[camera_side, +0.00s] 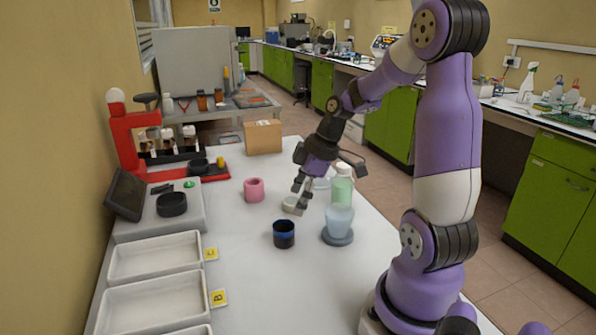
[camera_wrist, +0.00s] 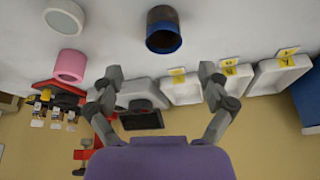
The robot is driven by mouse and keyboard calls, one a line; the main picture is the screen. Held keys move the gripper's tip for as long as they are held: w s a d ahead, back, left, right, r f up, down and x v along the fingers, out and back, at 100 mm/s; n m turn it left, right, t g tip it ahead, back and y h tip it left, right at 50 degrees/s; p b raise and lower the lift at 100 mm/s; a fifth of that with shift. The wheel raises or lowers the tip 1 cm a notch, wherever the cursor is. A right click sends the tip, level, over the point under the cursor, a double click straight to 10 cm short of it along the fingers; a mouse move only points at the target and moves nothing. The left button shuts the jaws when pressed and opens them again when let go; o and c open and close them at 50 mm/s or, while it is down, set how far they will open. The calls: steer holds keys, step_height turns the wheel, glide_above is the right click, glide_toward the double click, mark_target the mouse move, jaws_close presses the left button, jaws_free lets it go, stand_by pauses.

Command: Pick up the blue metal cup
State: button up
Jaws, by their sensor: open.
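The blue metal cup (camera_side: 284,234) is dark blue, nearly black in places, and stands upright on the white table in the side view. In the wrist view the cup (camera_wrist: 163,31) is at the top middle, beyond my fingertips, with its dark opening showing. My gripper (camera_side: 301,197) is in the air over the table, above and behind the cup, apart from it. In the wrist view my gripper (camera_wrist: 158,82) has its two fingers spread wide with nothing between them.
A pink cup (camera_side: 254,189) stands left of my gripper. A white cup (camera_side: 291,205) is close by it. A pale blue flask (camera_side: 339,222) and a green bottle (camera_side: 342,187) stand to the right. White trays (camera_side: 155,257) line the left. The table's front middle is clear.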

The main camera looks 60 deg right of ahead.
mark_target(284, 230)
steer(key=x, duration=0.9)
steer(key=shift+s+a, duration=0.15)
steer(key=shift+s, duration=0.1)
steer(key=c, duration=1.3)
